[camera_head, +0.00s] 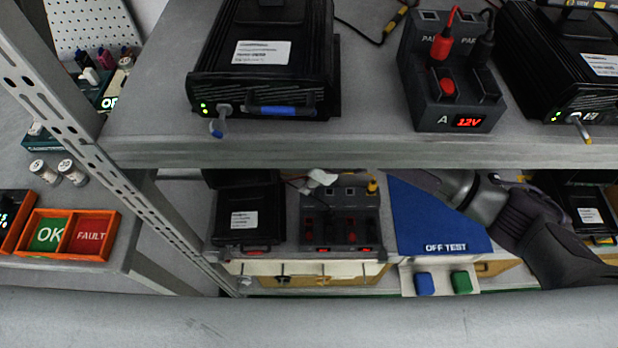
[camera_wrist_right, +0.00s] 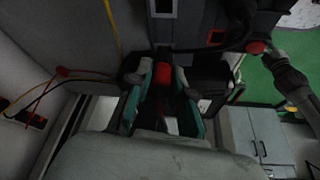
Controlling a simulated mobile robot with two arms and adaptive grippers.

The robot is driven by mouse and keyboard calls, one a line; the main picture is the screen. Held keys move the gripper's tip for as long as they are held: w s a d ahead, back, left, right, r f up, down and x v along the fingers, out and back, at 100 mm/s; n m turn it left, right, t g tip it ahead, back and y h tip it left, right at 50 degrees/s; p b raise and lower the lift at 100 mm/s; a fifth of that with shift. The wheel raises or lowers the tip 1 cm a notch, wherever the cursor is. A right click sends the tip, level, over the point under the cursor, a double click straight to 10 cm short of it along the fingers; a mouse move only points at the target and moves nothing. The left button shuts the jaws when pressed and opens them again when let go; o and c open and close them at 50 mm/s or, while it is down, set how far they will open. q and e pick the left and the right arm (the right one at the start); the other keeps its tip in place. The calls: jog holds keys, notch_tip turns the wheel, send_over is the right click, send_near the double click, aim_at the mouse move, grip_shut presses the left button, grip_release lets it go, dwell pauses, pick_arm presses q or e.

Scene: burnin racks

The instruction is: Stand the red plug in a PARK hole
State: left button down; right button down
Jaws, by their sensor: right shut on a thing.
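In the right wrist view, my right gripper (camera_wrist_right: 163,78) is shut on a red plug (camera_wrist_right: 163,70), whose red end shows between the teal-sided fingers. Its lower end is hidden. A dark supply block (camera_wrist_right: 190,20) lies just beyond the fingertips; I cannot tell whether the plug touches it. In the head view, my right arm reaches in from the right over the lower shelf, and the upper shelf edge hides much of its end. A lower supply block (camera_head: 340,238) has red parts and red displays. On the upper block A (camera_head: 437,110), another red plug (camera_head: 442,46) stands near the PARK labels.
A black unit (camera_head: 230,222) stands left of the lower block; the blue OFF TEST mat (camera_head: 420,225) lies right of it. The upper shelf edge (camera_head: 400,153) overhangs them. A slotted rack post (camera_head: 75,120) and OK/FAULT trays (camera_head: 75,215) are left. Cables (camera_wrist_right: 40,98) cross nearby.

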jog(key=shift+f, duration=0.4)
dwell(0.6)
jog(key=c, duration=0.6)
grip_release()
